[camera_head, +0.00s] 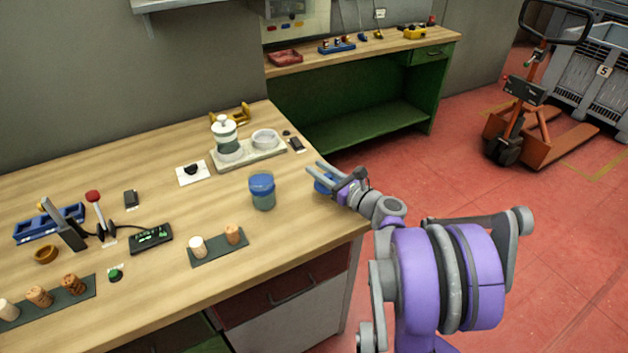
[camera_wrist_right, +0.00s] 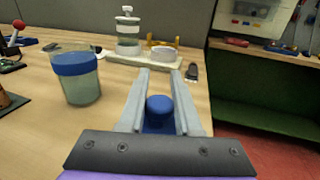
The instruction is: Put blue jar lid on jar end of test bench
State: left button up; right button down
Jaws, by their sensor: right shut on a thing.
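My right gripper (camera_head: 335,176) is over the right end of the wooden bench (camera_head: 312,218), to the right of the jar. It is shut on the blue jar lid (camera_head: 324,184). In the right wrist view the lid's round blue knob (camera_wrist_right: 158,108) sits between the two fingers, with a wider blue part below it. The jar (camera_head: 263,200) stands upright on the bench, greenish below with a blue band around its upper part. In the right wrist view the jar (camera_wrist_right: 78,88) is left of the fingers. The lid is apart from the jar. My left gripper is not in view.
A pale tray (camera_head: 262,157) with a lidded canister (camera_head: 225,138) and a white bowl (camera_head: 265,138) stands behind the jar. A dark mat (camera_head: 217,250) with two corks lies in front-left of it. The bench's right edge is close to my gripper.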

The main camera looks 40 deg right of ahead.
jog(key=shift+f+b, duration=0.35)
jog(key=shift+f, duration=1.4)
jog(key=shift+f, duration=0.1)
jog(key=c, duration=0.6)
grip_release()
jog(key=s, duration=1.2)
jog(key=shift+d, duration=0.1)
